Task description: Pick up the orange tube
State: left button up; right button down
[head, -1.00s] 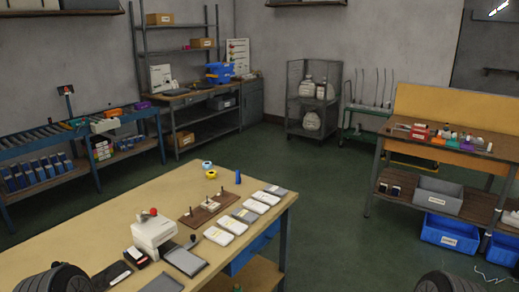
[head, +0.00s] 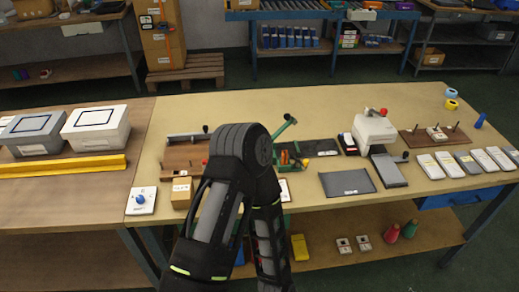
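I cannot make out an orange tube for certain. Small orange and yellow upright pieces (head: 285,157) show in a green holder on the workbench (head: 240,108), partly hidden behind my arm; they are too small to identify. One dark arm of mine rises from the bottom middle and bends back down in front of the bench. Its gripper does not show, and neither does the other gripper.
A white press (head: 374,131) with a red knob, a dark flat sheet (head: 346,183) and several pale packs (head: 425,166) stand to the right. Two grey bins (head: 96,127) and a yellow bar (head: 62,167) are left. A red cone (head: 392,233) is on the lower shelf.

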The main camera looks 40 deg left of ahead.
aim_at(284, 161)
jog(key=u, duration=1)
jog(key=i+l, duration=0.15)
jog(key=l, duration=0.2)
jog(key=k+z, duration=0.05)
